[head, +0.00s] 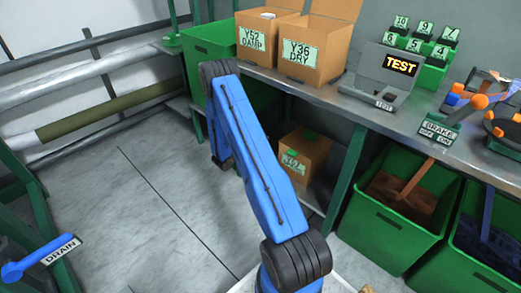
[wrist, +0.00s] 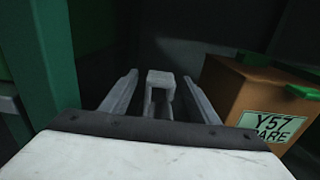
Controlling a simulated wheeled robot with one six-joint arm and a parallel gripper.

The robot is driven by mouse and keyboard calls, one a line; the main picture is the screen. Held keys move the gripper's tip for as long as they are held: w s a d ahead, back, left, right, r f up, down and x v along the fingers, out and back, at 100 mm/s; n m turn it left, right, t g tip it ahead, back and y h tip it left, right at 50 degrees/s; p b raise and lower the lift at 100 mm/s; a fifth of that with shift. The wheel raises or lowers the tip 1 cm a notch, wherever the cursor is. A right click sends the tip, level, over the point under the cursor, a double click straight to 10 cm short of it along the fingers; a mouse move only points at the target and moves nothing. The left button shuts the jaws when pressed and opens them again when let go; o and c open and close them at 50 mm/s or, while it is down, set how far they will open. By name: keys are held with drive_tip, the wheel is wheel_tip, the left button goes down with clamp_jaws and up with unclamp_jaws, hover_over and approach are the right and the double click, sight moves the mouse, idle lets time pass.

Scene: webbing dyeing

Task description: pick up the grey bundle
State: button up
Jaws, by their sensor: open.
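My gripper (wrist: 160,106) is open in the wrist view, its two pale grey fingers spread apart and pointing into a dark space. A small light grey block-like shape (wrist: 160,78) shows between the fingers. I cannot tell whether it is the grey bundle or how far it is from the fingers. No other grey bundle can be made out in either view. In the head view my blue arm reaches down in front of the bench, and the gripper is hidden behind it.
A cardboard box labelled Y57 (wrist: 262,105) stands close on the right of my gripper; it also shows under the bench (head: 303,158). A green post (wrist: 45,60) is on the left. The metal bench (head: 330,98) is above. Green bins (head: 385,235) stand at right; open floor (head: 130,200) lies left.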

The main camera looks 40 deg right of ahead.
drive_tip(key=d, duration=0.5)
drive_tip(key=shift+w+d, duration=0.25)
drive_tip(key=shift+d, duration=0.05)
clamp_jaws()
